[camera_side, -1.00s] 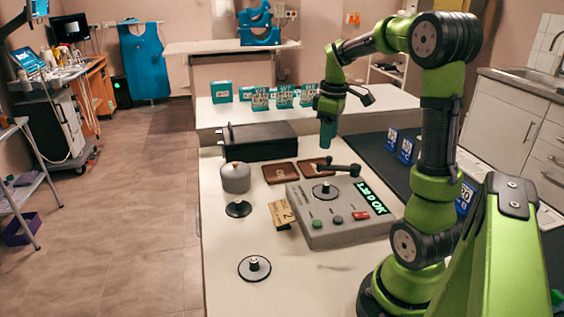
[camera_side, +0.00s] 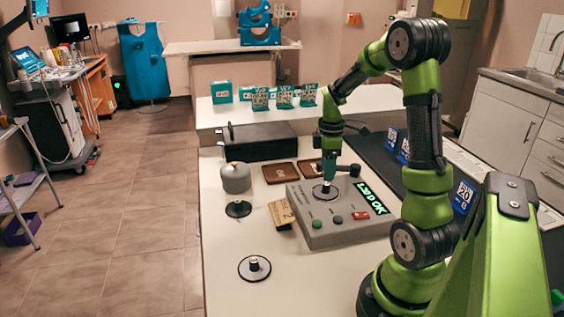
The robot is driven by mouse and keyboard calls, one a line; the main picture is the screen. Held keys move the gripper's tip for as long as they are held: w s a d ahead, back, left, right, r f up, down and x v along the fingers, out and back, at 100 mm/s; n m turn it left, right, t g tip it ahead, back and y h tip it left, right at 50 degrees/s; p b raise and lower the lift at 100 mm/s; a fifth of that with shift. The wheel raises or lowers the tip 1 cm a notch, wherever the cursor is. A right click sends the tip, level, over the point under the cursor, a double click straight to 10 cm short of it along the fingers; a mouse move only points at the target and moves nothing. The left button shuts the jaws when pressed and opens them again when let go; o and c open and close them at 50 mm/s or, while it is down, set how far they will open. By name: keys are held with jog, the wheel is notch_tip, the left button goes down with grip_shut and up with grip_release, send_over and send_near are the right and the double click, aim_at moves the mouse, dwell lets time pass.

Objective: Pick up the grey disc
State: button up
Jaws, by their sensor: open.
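A dark grey disc (camera_side: 319,194) with a small upright knob lies flat on the top of a grey box-like device (camera_side: 345,228). My gripper (camera_side: 328,180) points straight down right above this disc, with its tips at or just above the knob. It is open; whether the tips touch the knob is too small to tell. Two similar knobbed discs lie on the white table: a black one (camera_side: 238,209) left of the device and a dark grey one with a pale rim (camera_side: 254,269) nearer the front.
The device has a lit green display (camera_side: 372,200), buttons and a black arm (camera_side: 349,168) close to my gripper. A grey canister (camera_side: 236,178), a yellow card (camera_side: 281,214), brown trays (camera_side: 280,172) and a black case (camera_side: 258,142) stand nearby.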

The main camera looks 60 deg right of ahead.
aim_at(327, 184)
jog(key=shift+s+a+f, duration=0.1)
jog(key=shift+f, duration=2.7)
jog(key=shift+c, duration=0.4)
grip_shut()
